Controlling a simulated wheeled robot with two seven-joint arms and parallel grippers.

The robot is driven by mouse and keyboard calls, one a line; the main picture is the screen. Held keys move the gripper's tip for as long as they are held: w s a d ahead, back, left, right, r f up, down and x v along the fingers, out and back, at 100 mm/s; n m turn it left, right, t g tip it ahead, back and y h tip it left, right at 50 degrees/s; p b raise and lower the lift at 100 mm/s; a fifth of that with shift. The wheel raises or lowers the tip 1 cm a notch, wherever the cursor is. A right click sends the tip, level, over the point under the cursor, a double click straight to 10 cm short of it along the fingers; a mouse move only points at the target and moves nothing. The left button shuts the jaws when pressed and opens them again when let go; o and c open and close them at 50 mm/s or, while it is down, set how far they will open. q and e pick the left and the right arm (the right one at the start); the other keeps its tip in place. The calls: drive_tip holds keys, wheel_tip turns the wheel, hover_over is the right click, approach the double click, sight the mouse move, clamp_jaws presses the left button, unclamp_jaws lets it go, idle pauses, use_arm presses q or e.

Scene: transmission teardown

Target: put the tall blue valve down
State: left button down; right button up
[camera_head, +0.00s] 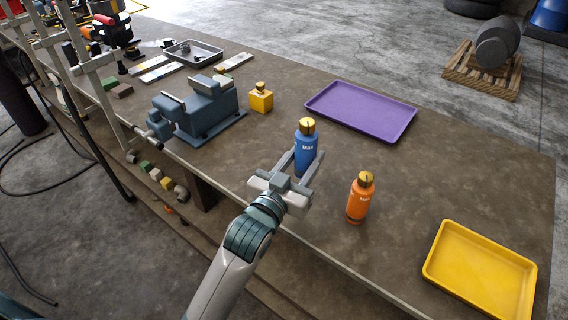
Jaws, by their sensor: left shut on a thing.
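The tall blue valve (306,148) has a gold cap and the word "Max" on its side. It stands upright over the workbench (260,205), near the front edge. My left gripper (303,165) has its two fingers around the valve's body and is shut on it. The valve's lower end is partly hidden by the gripper, so I cannot tell whether it touches the bench. My right gripper is not in view.
An orange valve (358,200) with a gold cap stands just right of my left gripper. A purple tray (361,112) and a yellow tray (482,272) look empty. A blue vise (203,108) and a small yellow valve (261,100) are to the left. Bare bench lies between them.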

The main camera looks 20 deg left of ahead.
use_arm(q)
drive_tip(key=w+a+f, duration=0.1)
drive_tip(key=w+a, duration=0.1)
drive_tip(key=w+a+f+p, duration=0.1)
drive_tip(key=w+a+f, duration=0.1)
drive_tip(key=w+a+f+p, duration=0.1)
drive_tip(key=w+a+f, duration=0.1)
drive_tip(key=a, duration=0.1)
drive_tip(key=shift+f, duration=0.1)
drive_tip(key=shift+f, duration=0.1)
drive_tip(key=shift+f+p, duration=0.9)
drive_tip(key=shift+f, duration=1)
drive_tip(key=shift+f, duration=0.15)
drive_tip(key=c, duration=1.1)
unclamp_jaws()
drive_tip(key=shift+f, duration=0.1)
